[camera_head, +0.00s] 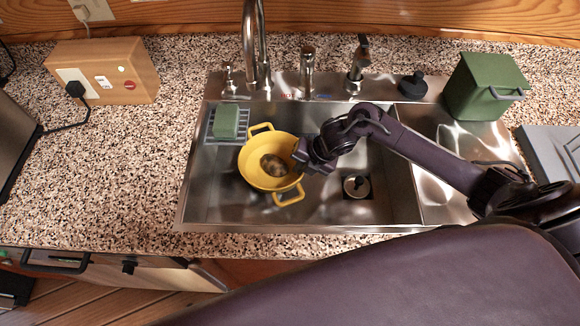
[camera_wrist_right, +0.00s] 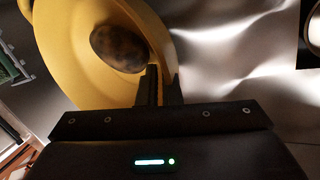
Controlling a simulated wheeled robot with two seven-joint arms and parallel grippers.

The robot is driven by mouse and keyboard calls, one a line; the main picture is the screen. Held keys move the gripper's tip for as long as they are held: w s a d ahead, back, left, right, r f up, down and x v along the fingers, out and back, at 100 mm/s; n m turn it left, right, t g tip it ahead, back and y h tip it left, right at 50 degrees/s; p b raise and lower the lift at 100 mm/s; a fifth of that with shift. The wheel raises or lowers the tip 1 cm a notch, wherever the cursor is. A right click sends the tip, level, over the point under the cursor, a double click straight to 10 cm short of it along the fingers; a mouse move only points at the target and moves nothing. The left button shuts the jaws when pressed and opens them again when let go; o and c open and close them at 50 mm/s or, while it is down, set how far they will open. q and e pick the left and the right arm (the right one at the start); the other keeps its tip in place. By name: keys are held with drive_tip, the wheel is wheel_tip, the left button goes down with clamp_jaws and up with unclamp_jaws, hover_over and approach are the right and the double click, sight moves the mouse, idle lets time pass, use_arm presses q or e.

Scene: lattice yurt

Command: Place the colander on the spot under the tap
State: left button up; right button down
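The yellow colander (camera_head: 255,178) is in the left part of the sink basin, in front of the tap (camera_head: 250,45). Its two loop handles point to the back and the front. A brown, potato-like item (camera_head: 273,165) lies in it. My right gripper (camera_head: 302,157) is at the colander's right rim. In the right wrist view, the fingers (camera_wrist_right: 161,86) are close together with the yellow wall (camera_wrist_right: 150,30) of the colander between them. Whether the colander touches the sink floor I cannot tell. My left gripper is in neither view.
A green sponge (camera_head: 226,121) sits on a wire rack (camera_head: 211,126) behind the colander. The drain (camera_head: 356,186) is to the right. A green bin (camera_head: 485,87) and a wooden socket box (camera_head: 104,70) stand on the counter. The front left of the basin is clear.

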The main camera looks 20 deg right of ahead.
sight(287, 172)
drive_tip(key=shift+w+a+f+p, duration=0.3)
drive_tip(key=shift+w+a+f, duration=0.8)
drive_tip(key=shift+a, duration=0.15)
drive_tip(key=shift+s, duration=0.1)
drive_tip(key=shift+f, duration=0.15)
drive_tip(key=c, duration=1.6)
unclamp_jaws()
drive_tip(key=shift+s, duration=0.1)
drive_tip(key=v, duration=1.2)
drive_tip(key=shift+b, duration=0.3)
drive_tip(key=shift+d, duration=0.1)
